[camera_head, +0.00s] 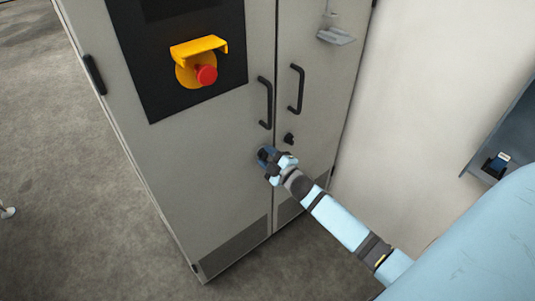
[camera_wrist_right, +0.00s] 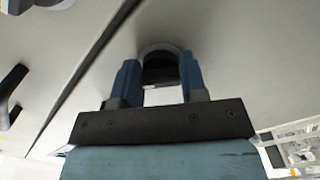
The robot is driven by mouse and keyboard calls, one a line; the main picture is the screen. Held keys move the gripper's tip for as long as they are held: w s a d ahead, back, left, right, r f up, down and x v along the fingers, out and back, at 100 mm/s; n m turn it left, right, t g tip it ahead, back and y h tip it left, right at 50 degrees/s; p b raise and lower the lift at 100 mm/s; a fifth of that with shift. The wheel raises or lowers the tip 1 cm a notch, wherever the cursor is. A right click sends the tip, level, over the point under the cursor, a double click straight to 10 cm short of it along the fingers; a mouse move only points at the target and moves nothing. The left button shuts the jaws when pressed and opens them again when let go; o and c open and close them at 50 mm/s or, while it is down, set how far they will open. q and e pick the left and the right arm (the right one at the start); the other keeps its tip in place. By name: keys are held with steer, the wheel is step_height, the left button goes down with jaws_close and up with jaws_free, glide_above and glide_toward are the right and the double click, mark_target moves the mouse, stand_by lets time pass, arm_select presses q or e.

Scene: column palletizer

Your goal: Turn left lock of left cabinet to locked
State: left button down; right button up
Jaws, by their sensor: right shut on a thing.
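The grey cabinet (camera_head: 215,160) has two doors with a vertical seam between them. The left lock sits low on the left door, just left of the seam, and my right gripper mostly hides it in the head view. In the right wrist view the lock (camera_wrist_right: 160,58) shows as a dark knob with a round rim. My right gripper (camera_head: 266,155) is at the door with its two blue fingers, also in the right wrist view (camera_wrist_right: 159,78), closed on either side of the knob. The knob's exact turn is hard to tell. My left gripper is not in view.
The right door has a separate black lock (camera_head: 289,138) close by. Black handles (camera_head: 265,103) (camera_head: 297,88) stand out above the locks. A red emergency button (camera_head: 206,75) with a yellow guard is higher up on a black panel.

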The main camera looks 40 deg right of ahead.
steer(key=n, duration=0.2)
steer(key=shift+n, duration=0.4)
steer(key=shift+r+n, duration=0.1)
steer(key=shift+n, duration=1.9)
steer(key=o, duration=0.9)
arm_select(q)
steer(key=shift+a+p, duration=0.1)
steer(key=shift+p, duration=0.45)
arm_select(e)
steer(key=s+d, duration=0.1)
steer(key=s, duration=1.2)
steer(key=shift+s, duration=0.4)
